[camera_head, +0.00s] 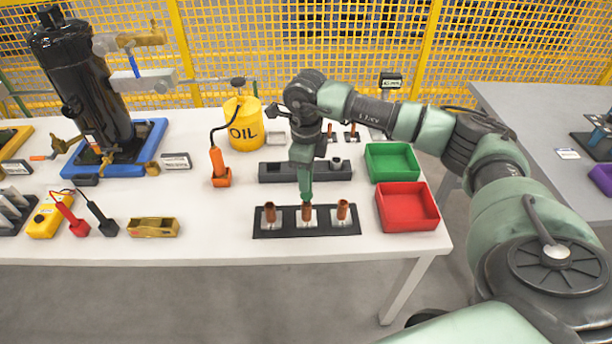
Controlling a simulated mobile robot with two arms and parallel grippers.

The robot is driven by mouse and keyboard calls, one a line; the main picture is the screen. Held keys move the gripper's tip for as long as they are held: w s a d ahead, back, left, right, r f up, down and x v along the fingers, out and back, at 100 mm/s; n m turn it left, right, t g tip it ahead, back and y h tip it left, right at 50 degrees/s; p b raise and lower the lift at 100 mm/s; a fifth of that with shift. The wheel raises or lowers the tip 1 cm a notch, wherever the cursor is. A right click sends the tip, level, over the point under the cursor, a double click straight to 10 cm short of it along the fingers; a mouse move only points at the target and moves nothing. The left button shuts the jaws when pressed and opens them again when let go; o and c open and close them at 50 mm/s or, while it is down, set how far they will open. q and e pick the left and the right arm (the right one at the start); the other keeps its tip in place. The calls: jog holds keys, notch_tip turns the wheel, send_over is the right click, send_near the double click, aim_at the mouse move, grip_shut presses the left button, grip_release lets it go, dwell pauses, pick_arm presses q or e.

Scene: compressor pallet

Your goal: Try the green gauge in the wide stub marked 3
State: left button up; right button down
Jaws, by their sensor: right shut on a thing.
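A black plate (362,226) near the table's front edge holds three upright copper stubs in pale mounts: a left one (269,212), a middle one (306,213) and a right one (343,210). Their markings are too small to read. My right gripper (303,162) points down above the plate and is shut on the green gauge (305,182). The gauge hangs about upright, its lower end at the top of the middle stub. I cannot tell whether it is inside the stub or just above it. My left gripper is not in view.
A dark holder (272,172) lies behind the plate. A green bin (392,162) and a red bin (407,207) stand to the right. A yellow oil can (243,122), an orange tool (219,168) and a black compressor (85,85) stand left.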

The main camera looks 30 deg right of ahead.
jog(key=shift+f+b, duration=1.3)
jog(key=shift+f, duration=0.45)
dwell(1.1)
jog(key=shift+r, duration=0.15)
jog(key=shift+r+p, duration=1.95)
jog(key=shift+r, duration=0.95)
jog(key=shift+r+p, duration=1.3)
jog(key=shift+r, duration=0.75)
